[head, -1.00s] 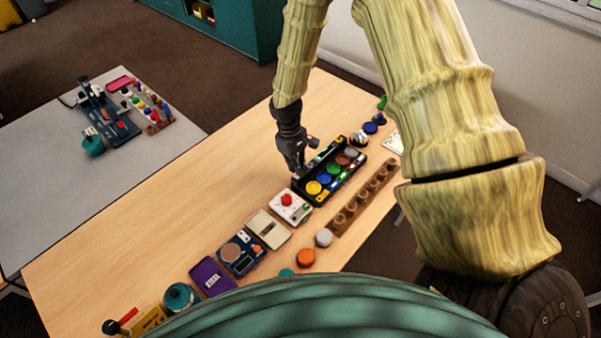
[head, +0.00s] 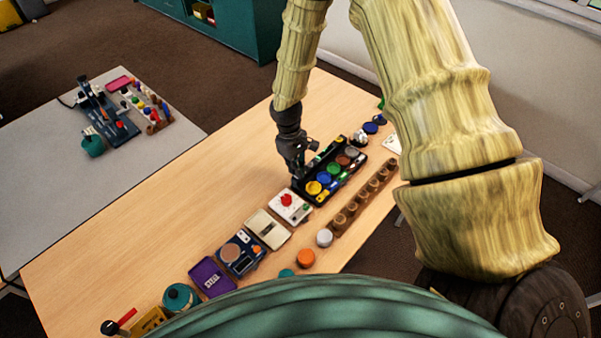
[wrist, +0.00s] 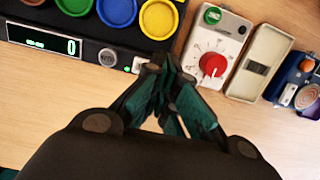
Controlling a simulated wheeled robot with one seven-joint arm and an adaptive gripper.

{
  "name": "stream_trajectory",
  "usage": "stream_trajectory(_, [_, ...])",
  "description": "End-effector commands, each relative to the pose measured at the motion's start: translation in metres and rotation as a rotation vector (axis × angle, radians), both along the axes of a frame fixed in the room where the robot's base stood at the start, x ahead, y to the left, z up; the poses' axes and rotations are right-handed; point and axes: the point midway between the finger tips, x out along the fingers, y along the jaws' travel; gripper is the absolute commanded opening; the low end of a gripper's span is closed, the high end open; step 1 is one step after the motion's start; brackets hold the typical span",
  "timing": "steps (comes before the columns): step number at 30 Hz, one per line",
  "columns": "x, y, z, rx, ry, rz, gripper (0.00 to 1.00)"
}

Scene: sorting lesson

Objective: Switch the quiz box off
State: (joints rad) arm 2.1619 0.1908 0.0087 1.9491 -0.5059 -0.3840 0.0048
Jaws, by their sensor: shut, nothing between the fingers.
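The quiz box (head: 320,201) is a black case with a row of coloured round buttons, on the wooden table. In the wrist view it fills the upper left, with a lit display (wrist: 44,41) reading a green 0. A round grey button (wrist: 107,57) and a small pale switch (wrist: 138,64) sit along its near edge. My gripper (head: 299,173) is shut and empty at the box's near left corner. In the wrist view its fingertips (wrist: 160,64) are close beside the pale switch; I cannot tell whether they touch it. The fingers partly hide that corner.
A white box with a red knob (wrist: 213,65) stands close to the right of the fingers in the wrist view. Beyond it are a beige box (head: 267,229) and a blue device (head: 241,253). A wooden rack (head: 350,209) lies alongside. The table left of the row is clear.

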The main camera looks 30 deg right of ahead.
Motion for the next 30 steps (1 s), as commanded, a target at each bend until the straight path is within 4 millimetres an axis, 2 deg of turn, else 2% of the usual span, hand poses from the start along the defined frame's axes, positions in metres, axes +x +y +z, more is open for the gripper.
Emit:
stream_trajectory(19, [0.0, 0.0, -0.007, 0.0, 0.0, 0.0, 0.0])
stream_trajectory(30, [0.0, 0.0, 0.008, 0.0, -0.001, 0.0, 0.0])
